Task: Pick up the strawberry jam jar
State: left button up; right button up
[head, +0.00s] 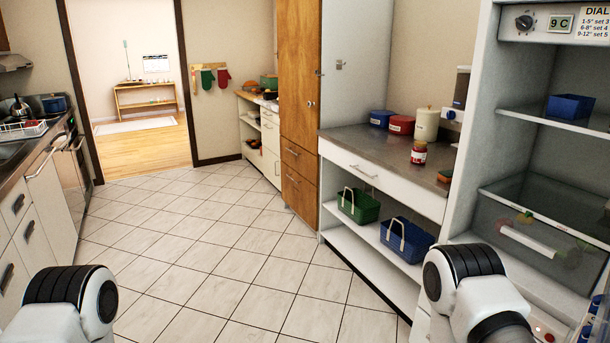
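A small red jar with a pale label (418,152), which looks like the strawberry jam jar, stands upright near the front edge of the metal-topped counter (352,143) on the right. A cream canister (426,124) stands right behind it. Parts of my two arms show at the bottom left and bottom right, well short of the jar. Neither gripper can be seen.
A red container (401,125) and a blue container (381,119) stand behind the jar. A green basket (358,206) and a blue basket (406,240) sit on the shelf below. An open fridge (474,120) stands close at right. The tiled floor (215,240) is clear.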

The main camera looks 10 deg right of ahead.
aim_at(419, 151)
jog(key=i+z, duration=0.2)
jog(key=i, duration=0.2)
jog(key=i+j+z, duration=0.15)
jog(key=i, duration=0.25)
jog(key=i+j+z, duration=0.2)
jog(key=i, duration=0.15)
